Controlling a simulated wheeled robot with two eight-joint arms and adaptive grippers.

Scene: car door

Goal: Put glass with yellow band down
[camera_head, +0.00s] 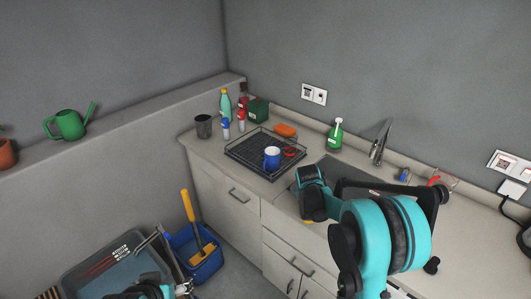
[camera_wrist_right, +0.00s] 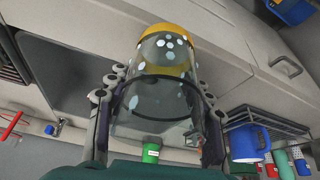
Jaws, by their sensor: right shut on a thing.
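My right gripper (camera_wrist_right: 158,112) is shut on the clear glass with a yellow band (camera_wrist_right: 168,72). Its fingers press on both sides of the glass, which has pale dots and the yellow band at the end away from the palm. In the head view my right gripper (camera_head: 311,192) is over the counter (camera_head: 262,186) near its front edge, left of the sink. Most of the glass is hidden there; only a yellow bit shows under the gripper. My left gripper (camera_head: 152,291) is partly cut off at the bottom edge, its fingers unclear.
A black dish rack (camera_head: 239,155) holds a blue mug (camera_head: 272,158). A sink (camera_head: 340,172) and tap (camera_head: 380,142) lie behind my right arm. A blue bucket (camera_head: 205,268) is on the floor.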

